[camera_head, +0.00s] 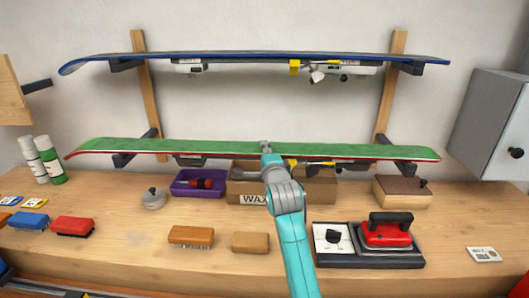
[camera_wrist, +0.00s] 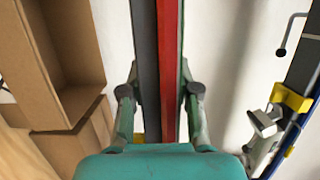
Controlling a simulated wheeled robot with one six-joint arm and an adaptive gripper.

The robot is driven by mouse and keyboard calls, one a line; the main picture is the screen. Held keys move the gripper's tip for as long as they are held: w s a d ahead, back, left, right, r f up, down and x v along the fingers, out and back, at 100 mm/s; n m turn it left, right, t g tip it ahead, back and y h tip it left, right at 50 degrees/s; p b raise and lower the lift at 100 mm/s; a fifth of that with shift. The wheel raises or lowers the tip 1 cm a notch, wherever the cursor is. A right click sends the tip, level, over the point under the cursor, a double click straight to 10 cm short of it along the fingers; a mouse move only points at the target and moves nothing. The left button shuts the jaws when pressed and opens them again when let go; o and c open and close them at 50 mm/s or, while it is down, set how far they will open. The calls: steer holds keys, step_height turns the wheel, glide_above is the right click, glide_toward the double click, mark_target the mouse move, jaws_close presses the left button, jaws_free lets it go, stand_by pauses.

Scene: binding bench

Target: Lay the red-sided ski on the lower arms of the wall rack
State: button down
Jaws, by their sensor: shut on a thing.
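The red-sided ski (camera_head: 200,148) has a green top and a red edge, and lies level across the lower part of the wall rack in the head view. Its red side (camera_wrist: 170,60) and dark face run up the middle of the wrist view. My gripper (camera_head: 265,147) is shut on the ski near its middle, with one finger on each side in the wrist view (camera_wrist: 160,92). The rack's lower left arm (camera_head: 122,161) and lower right arm (camera_head: 404,167) show just under the ski. I cannot tell whether it touches them.
A blue-edged ski (camera_head: 250,57) with a binding lies on the upper arms. Below the red-sided ski stand a wax box (camera_head: 295,190), a purple tray (camera_head: 183,191) and a wooden box (camera_head: 400,194). A red iron (camera_head: 388,232) stands at the bench's front right. A grey cabinet (camera_head: 490,115) is at right.

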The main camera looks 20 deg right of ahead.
steer(key=shift+r, duration=0.15)
steer(key=c, duration=0.8)
jaws_free()
steer(key=shift+o, duration=0.2)
steer(key=shift+f, duration=0.3)
steer(key=s, duration=1.2)
steer(key=s+a+f+n, duration=0.2)
steer(key=s+f+n, duration=0.2)
steer(key=s+f, duration=0.6)
steer(key=s+f+n, duration=0.3)
steer(key=s+f, duration=0.2)
steer(key=s, duration=0.5)
steer(key=s+f+n+g+y, duration=0.1)
steer(key=s+f+n, duration=0.3)
steer(key=s, duration=0.5)
steer(key=s+f+n, duration=0.3)
steer(key=s+f, duration=0.4)
steer(key=s, duration=0.3)
steer(key=shift+s+d+f+n+g+y, duration=0.2)
steer(key=shift+s+d+n+g+y, duration=0.1)
steer(key=shift+d+n+y, duration=0.1)
steer(key=s+d+r+n+g, duration=0.1)
steer(key=s+n, duration=0.3)
steer(key=s, duration=1.1)
steer(key=shift+s+r+g+h, duration=0.15)
steer(key=shift+g+h, duration=0.15)
